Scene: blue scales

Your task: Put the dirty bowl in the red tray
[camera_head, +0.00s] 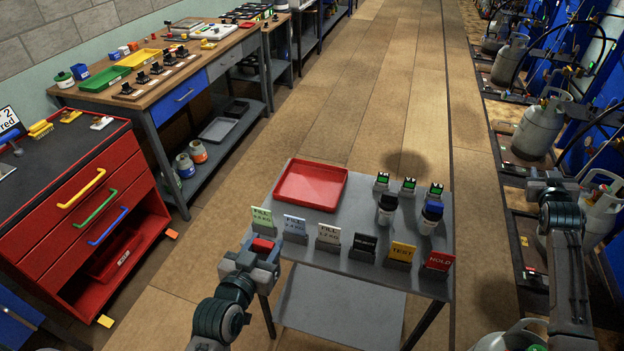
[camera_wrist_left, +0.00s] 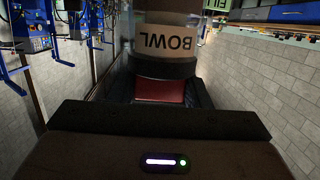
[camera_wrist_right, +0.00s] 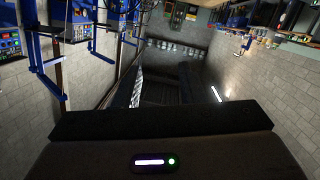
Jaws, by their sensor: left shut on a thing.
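The red tray (camera_head: 312,203) lies empty at the back left of the grey cart top (camera_head: 330,250). My left gripper (camera_head: 262,249) is at the cart's left front edge, shut on a red-topped piece. In the left wrist view the red part (camera_wrist_left: 160,91) sits between the fingers, with a dark ring and a label reading BOWL (camera_wrist_left: 166,40) beyond it; I take this as the dirty bowl. Its lower part is hidden in the head view. My right gripper (camera_head: 548,183) is right of the cart, open and empty, with bare space between its fingers (camera_wrist_right: 158,90).
Two small canisters, one black-topped (camera_head: 387,210) and one blue-topped (camera_head: 431,218), stand at the right. A workbench (camera_head: 150,85) and red cabinet (camera_head: 85,200) are at the left.

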